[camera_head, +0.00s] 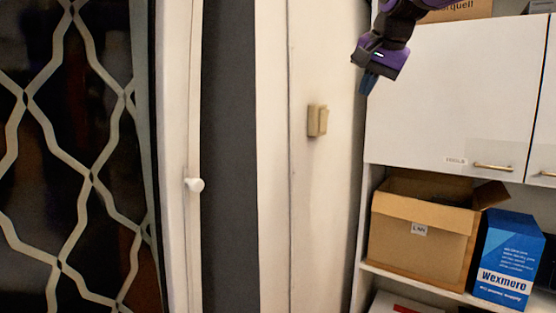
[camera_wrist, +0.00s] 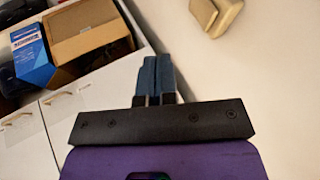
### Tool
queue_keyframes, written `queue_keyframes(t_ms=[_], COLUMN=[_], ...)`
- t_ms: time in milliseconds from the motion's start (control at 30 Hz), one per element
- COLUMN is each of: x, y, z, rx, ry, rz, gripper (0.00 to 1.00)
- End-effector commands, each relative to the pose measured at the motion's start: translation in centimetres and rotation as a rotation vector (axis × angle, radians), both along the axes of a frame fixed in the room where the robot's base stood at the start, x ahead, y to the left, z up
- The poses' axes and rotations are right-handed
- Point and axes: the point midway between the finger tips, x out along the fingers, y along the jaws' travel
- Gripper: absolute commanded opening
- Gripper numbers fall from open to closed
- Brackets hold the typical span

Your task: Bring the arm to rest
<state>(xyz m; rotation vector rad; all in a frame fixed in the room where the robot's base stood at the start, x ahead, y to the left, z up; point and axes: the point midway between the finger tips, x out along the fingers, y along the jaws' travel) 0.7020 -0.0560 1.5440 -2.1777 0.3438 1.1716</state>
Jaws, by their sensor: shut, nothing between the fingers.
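My gripper (camera_head: 369,82) hangs from my purple and black arm at the upper right of the head view, in front of the wall and the left edge of the white cabinet. Its blue fingers point down and slightly left. In the wrist view the two fingers (camera_wrist: 156,78) lie side by side, shut, with nothing held. No object touches them.
A white cabinet (camera_head: 455,95) is close on the right. Below it, a shelf holds an open cardboard box (camera_head: 418,243) and a blue box (camera_head: 508,262). A beige switch (camera_head: 317,120) is on the wall. A white knob (camera_head: 194,184) and patterned panel (camera_head: 75,150) are left.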

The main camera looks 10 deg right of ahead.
Motion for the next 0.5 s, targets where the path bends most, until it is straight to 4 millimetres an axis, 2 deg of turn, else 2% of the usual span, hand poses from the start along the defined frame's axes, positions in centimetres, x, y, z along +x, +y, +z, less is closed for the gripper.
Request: queue_keyframes(t_ms=[67, 167, 367, 500], x=[-1.3, -4.2, -12.4, -18.0], y=[-0.1, -0.3, -0.8, -1.0], z=[-0.6, -2.2, -8.0, -12.9], rx=[-0.015, -0.055, -0.177, -0.262], ry=[0.004, 0.014, 0.046, 0.07], rz=[0.018, 0.071, 0.232, 0.351], gripper=[0.0, 0.0, 0.0, 0.0])
